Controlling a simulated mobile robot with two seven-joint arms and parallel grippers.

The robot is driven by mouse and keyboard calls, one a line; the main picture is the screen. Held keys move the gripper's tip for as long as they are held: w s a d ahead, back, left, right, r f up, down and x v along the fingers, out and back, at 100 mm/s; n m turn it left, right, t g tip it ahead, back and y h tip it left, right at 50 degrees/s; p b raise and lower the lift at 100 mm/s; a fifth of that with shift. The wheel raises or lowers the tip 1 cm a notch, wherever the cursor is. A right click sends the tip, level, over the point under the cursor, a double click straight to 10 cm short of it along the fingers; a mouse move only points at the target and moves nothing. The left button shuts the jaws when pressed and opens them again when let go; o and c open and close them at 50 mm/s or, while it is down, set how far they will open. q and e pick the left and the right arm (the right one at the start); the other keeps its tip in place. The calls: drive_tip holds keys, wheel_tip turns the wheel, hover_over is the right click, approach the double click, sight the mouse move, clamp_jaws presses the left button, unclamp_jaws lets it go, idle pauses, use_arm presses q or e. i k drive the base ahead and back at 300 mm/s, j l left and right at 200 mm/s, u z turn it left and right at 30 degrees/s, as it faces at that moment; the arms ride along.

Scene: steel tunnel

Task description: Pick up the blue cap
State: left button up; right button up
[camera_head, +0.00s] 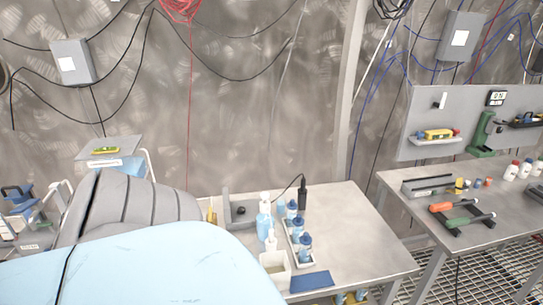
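Several small coloured pieces that look like caps lie on the right-hand metal table; a small blue one (467,184) is among them, between a yellow piece (459,184) and an orange-red piece (478,183). They are too small to make out clearly. Bottles with blue tops (305,241) also stand in a white tray on the middle table. White bottles (513,170) stand on the right-hand table, right of the small pieces. Neither of my grippers is in view.
The middle table (350,225) has bare room on its right side. A gap separates it from the right-hand table (420,212), which holds orange and green-handled tools (441,207) in front. A large light blue surface (150,270) fills the lower left.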

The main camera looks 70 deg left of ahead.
sight(305, 239)
drive_tip(key=i+u, duration=0.2)
drive_tip(key=u, duration=1.55)
drive_tip(key=i+l+u, duration=0.1)
drive_tip(key=l+u, duration=0.15)
drive_tip(key=u, duration=0.15)
drive_tip(key=l+u, duration=0.55)
drive_tip(key=u, duration=0.2)
drive_tip(key=l+u, duration=0.3)
drive_tip(key=l, duration=0.25)
drive_tip(key=k+l+u, duration=0.1)
drive_tip(key=l+u, duration=0.2)
drive_tip(key=l, duration=0.2)
drive_tip(key=k+l, duration=0.1)
drive_tip(key=l, duration=0.65)
drive_tip(key=k+l, duration=0.15)
drive_tip(key=l, duration=0.25)
drive_tip(key=l+u, duration=0.1)
drive_tip(key=l, duration=0.25)
drive_tip(key=k, duration=0.05)
